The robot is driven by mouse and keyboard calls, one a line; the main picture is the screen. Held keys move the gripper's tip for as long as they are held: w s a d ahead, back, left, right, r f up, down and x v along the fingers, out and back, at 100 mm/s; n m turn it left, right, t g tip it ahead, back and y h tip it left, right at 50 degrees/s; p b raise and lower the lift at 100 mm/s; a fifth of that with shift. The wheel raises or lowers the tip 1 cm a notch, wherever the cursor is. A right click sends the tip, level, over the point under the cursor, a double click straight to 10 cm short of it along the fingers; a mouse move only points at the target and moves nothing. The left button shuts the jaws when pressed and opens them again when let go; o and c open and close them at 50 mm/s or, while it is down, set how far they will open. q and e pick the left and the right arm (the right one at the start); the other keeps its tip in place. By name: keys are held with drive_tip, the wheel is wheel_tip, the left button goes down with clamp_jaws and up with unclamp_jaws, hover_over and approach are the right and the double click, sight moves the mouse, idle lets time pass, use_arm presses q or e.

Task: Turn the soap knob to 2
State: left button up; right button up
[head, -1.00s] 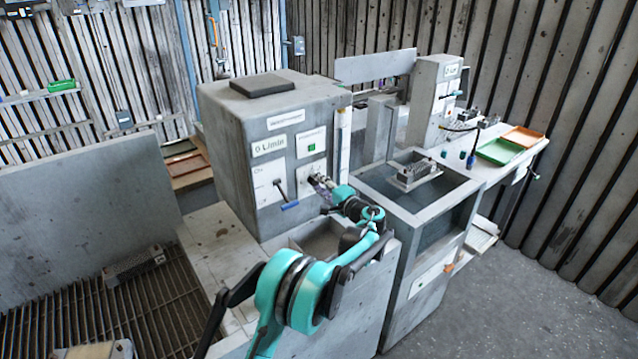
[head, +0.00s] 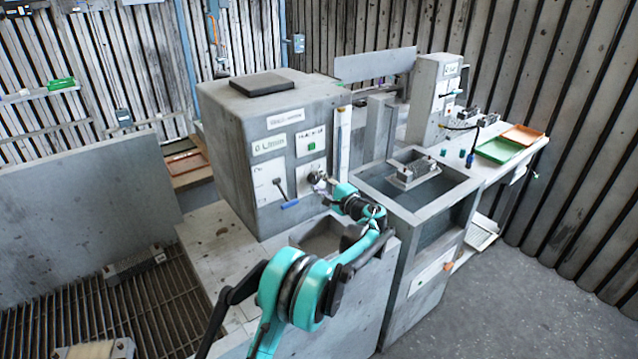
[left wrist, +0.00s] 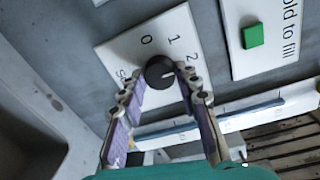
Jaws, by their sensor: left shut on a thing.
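The soap knob (left wrist: 158,72) is a round black knob on a white plate (left wrist: 122,56) marked 0, 1, 2 and a partly hidden word. Its pale mark faces right in the left wrist view, roughly toward the 2 side; its exact setting is hard to tell. My left gripper (left wrist: 161,76) is shut on the knob, one finger on each side. In the head view, my left gripper (head: 318,180) is at the front of the grey housing (head: 238,155), and the knob is too small to make out there.
Left of the knob's plate is a lever with a blue handle (head: 290,204). A green button (left wrist: 253,35) sits on a plate above. An open basin (head: 325,238) lies below my gripper. A water tank (head: 380,205) stands to the right.

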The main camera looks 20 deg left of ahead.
use_arm(q)
drive_tip(key=o, duration=1.2)
drive_tip(key=shift+c, duration=0.2)
drive_tip(key=v, duration=1.2)
